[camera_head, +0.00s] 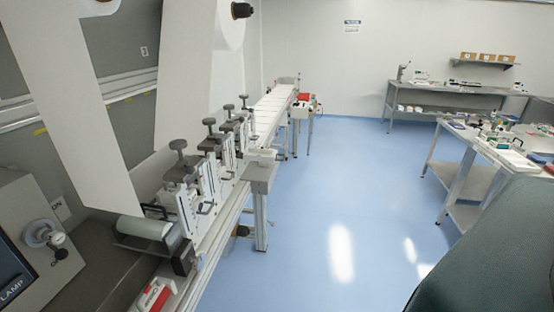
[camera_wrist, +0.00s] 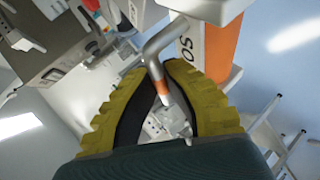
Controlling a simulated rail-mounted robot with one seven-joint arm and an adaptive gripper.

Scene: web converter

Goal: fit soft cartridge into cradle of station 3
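My gripper (camera_wrist: 163,75), with ribbed yellow fingers and black pads, shows in the wrist view. Its fingertips close around a bent grey handle (camera_wrist: 158,48) with an orange band. The handle joins a white and orange block (camera_wrist: 221,45) whose visible lettering begins "SO"; this looks like the soft cartridge, and the frame cuts off part of it. In the head view the converter line (camera_head: 215,165) carries several stations with grey knobs. I cannot tell which one is station 3, and its cradle is not clearly visible. My gripper is outside the head view.
Wide white web (camera_head: 85,100) hangs over the left side. A control box with a knob (camera_head: 45,238) stands at lower left, near a red and white object (camera_head: 155,297). Workbenches (camera_head: 500,150) with small items stand at right. The blue floor (camera_head: 340,195) between is clear.

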